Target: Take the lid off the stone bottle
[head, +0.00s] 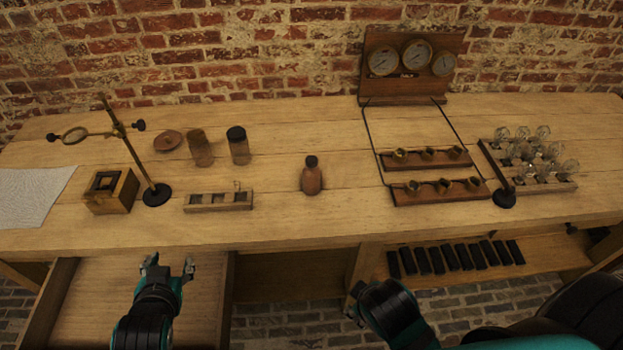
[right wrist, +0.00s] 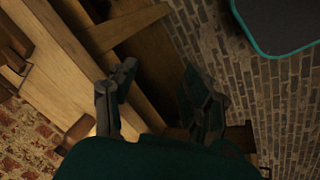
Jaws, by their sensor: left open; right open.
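The stone bottle (head: 312,180) is small and brown and stands upright near the middle of the table. Its dark lid (head: 311,161) sits on top of the neck. My left gripper (head: 168,264) is open and empty, in front of the table over the open drawer, well to the left of the bottle and nearer to me. My right gripper (right wrist: 162,95) is open and empty in the right wrist view. In the head view my right arm is low in front of the table, and its fingers cannot be made out clearly.
Left of the bottle are a wooden rack (head: 218,202), two jars, a ring stand (head: 157,194) and a wooden box (head: 110,191). To the right are terminal boards (head: 440,193) with wires to a gauge panel (head: 412,63), and a glassware rack (head: 540,184). The table around the bottle is clear.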

